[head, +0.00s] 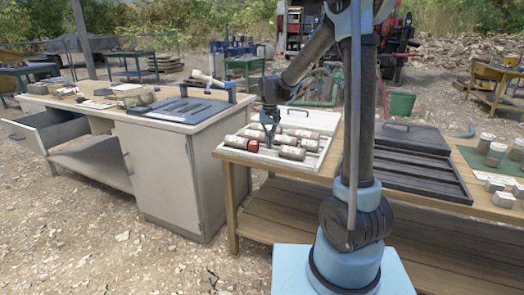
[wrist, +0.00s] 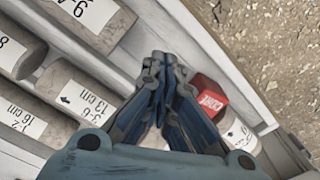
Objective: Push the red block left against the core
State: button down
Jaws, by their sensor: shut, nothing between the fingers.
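The red block (head: 253,146) lies in the white core tray (head: 305,170), at the right end of a pale core piece (head: 237,142). In the head view the two look close together; I cannot tell if they touch.
More labelled core pieces (head: 292,153) lie in the tray's rows near my gripper. The tray wall (wrist: 228,72) runs close to the red block. A dark empty tray (head: 420,175) lies to the right on the wooden table. A grey cabinet bench (head: 160,165) stands at left.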

notch_tip(320, 180, up, 8)
dwell(0.8)
jog(key=shift+s+d, duration=0.1)
jog(key=s+d+t, duration=0.1)
jog(key=s+d, duration=1.4)
jog(key=s, duration=0.1)
jog(key=s+d+f, duration=0.2)
jog(key=s+f, duration=0.1)
jog(key=s, duration=0.2)
jog(key=s+d+f+m, duration=0.1)
jog(key=s+d+f, duration=0.2)
jog(key=s+f, duration=0.1)
jog(key=s+d+f+t, duration=0.1)
jog(key=s+d+f, duration=0.2)
jog(key=s, duration=0.4)
jog(key=shift+f+m, duration=0.35)
jog(key=shift+m, duration=0.05)
jog(key=shift+s+d, duration=0.1)
